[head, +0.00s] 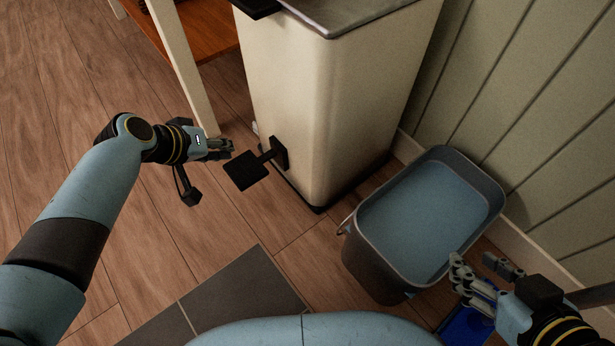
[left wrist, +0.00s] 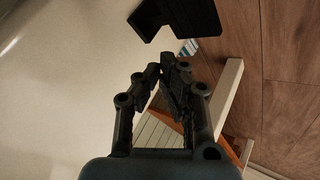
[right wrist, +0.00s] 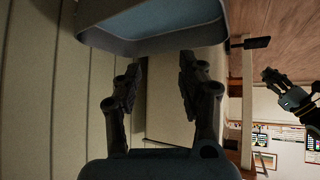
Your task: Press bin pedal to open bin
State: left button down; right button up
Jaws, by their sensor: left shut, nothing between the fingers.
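The cream bin (head: 330,100) stands upright at the top middle of the head view. Its grey lid (head: 345,14) lies on top, partly out of frame, and looks shut. The black pedal (head: 246,170) sticks out low from the bin's front; it also shows at the top of the left wrist view (left wrist: 185,14). My left gripper (head: 228,149) is shut and empty, just left of and above the pedal in the picture; contact is not visible. My right gripper (head: 487,276) is open and empty beside the bucket; its spread fingers show in the right wrist view (right wrist: 158,72).
A grey bucket (head: 362,262) of bluish water stands right of the bin, close to the panelled wall (head: 530,110). A blue object (head: 466,326) lies below my right gripper. A wooden shelf unit (head: 185,65) stands left of the bin. Wooden floor at left is clear; a grey mat (head: 245,300) lies in front.

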pick_arm(q)
jog(key=w, duration=0.1)
jog(key=w+d+r, duration=0.1)
jog(key=w+h+b, duration=0.1)
jog(key=shift+w+d+r+t, duration=0.1)
jog(key=shift+d+r+t, duration=0.2)
jog(key=shift+d, duration=0.1)
pick_arm(e)
jog(key=shift+w+a+r+t, duration=0.2)
jog(key=shift+w+r, duration=0.2)
jog(key=shift+r, duration=0.2)
jog(key=shift+w+a+r+t, duration=0.1)
jog(key=shift+w+r+t, duration=0.1)
jog(key=shift+w+r, duration=0.3)
pick_arm(q)
jog(key=shift+f, duration=0.15)
